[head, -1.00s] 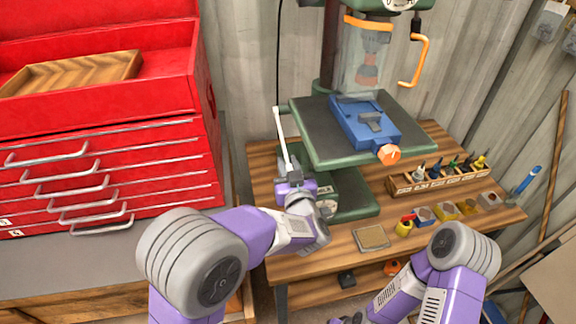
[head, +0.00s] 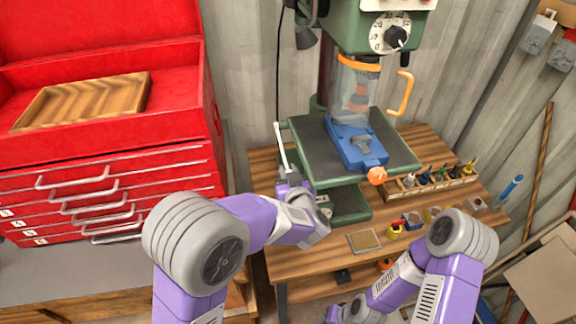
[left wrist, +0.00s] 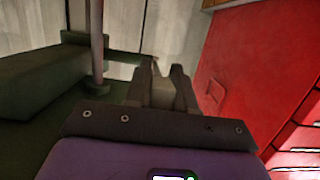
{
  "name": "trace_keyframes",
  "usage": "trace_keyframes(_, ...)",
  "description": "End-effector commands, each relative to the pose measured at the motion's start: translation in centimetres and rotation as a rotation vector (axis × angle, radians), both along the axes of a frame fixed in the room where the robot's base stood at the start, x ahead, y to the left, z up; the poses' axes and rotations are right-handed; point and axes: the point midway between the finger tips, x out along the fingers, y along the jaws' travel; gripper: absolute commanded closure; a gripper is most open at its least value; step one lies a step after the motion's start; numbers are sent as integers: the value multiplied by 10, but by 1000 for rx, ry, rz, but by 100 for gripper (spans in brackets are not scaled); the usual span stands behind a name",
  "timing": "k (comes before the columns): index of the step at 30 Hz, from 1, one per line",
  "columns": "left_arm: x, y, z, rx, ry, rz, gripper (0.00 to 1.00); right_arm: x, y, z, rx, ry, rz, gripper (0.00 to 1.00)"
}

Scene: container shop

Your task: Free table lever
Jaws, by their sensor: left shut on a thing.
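The drill press's green work table (head: 307,143) stands on its column, with a blue vise (head: 352,145) on top. A thin pale lever (head: 281,145) rises at the table's left side, its upper end leaning slightly left. My left gripper (head: 288,180) is at the lever's lower end, left of the table. In the left wrist view my left gripper (left wrist: 163,82) is shut, with a small grey piece between its fingers. I take this for part of the lever; the contact is dark. The right arm shows at lower right, but its fingertips are not visible.
The wooden bench (head: 330,258) holds a small tray (head: 363,241), a bit rack (head: 436,185) and several small cups. A red tool chest (head: 110,190) stands close on the left. The drill head (head: 375,30) and its clear guard (head: 352,90) are above the table.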

Motion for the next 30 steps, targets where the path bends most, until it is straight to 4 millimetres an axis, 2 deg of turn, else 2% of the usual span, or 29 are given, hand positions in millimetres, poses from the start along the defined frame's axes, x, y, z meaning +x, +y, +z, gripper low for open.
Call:
trace_keyframes(1, 0, 0, 6, -2, 7, 1, 100, 0, 0, 8, 0, 0, 0, 57)
trace_keyframes(3, 0, 0, 6, -5, 14, 1, 100, 0, 0, 10, 0, 0, 0, 57)
trace_keyframes(14, -1, 0, 4, -8, 20, 1, 100, 0, 0, 10, 0, 0, 0, 57)
trace_keyframes(15, -1, 0, 4, -8, 20, 1, 75, 0, 0, 10, 0, 0, 0, 57)
trace_keyframes(19, -1, 0, 4, -8, 20, 1, 55, 0, 0, 10, 0, 0, 0, 57)
trace_keyframes(27, -1, 0, 4, -8, 22, 0, 55, 0, 0, 10, 0, 0, 0, 57)
trace_keyframes(30, -8, -3, 6, -8, 21, -2, 55, 0, 0, 11, 0, 0, 0, 57)
